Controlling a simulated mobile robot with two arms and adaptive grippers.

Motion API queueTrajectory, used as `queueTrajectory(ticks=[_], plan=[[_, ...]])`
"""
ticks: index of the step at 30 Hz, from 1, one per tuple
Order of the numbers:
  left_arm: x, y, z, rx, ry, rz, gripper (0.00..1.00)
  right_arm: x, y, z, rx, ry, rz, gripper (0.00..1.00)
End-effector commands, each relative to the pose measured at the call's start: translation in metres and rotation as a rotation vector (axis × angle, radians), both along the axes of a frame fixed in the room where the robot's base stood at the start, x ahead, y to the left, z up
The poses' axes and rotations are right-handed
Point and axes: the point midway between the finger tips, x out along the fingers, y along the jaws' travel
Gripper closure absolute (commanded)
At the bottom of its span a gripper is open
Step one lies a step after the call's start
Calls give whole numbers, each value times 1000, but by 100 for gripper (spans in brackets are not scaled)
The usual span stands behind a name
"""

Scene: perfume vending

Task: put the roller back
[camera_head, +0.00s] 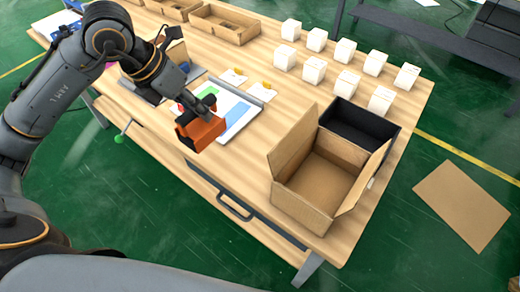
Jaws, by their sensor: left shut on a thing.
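My left gripper (197,107) comes in from the upper left and is shut on the orange roller (204,129). It holds the roller over the front part of the wooden table, at the near left side of a white board or tray (240,118) with green and blue patches. The gripper's fingers hide part of the roller's top. I cannot tell whether the roller touches the board or the table. My right gripper is not in view.
An open cardboard box (318,187) stands at the table's right front, beside a black open box (362,128). Several small white boxes (314,70) stand behind. Shallow cardboard trays (226,22) line the back. Bare tabletop lies between board and box. A flat cardboard sheet (462,205) lies on the green floor.

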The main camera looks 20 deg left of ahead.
Motion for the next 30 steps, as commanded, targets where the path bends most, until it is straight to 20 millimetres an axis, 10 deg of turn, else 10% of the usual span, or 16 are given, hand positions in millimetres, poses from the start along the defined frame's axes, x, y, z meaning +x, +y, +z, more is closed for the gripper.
queueTrajectory(ticks=[15, 30], plan=[[64, -84, -57, -4, 7, 5, 100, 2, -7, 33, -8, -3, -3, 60], [85, -108, -112, -1, 5, 7, 100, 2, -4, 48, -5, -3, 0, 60]])
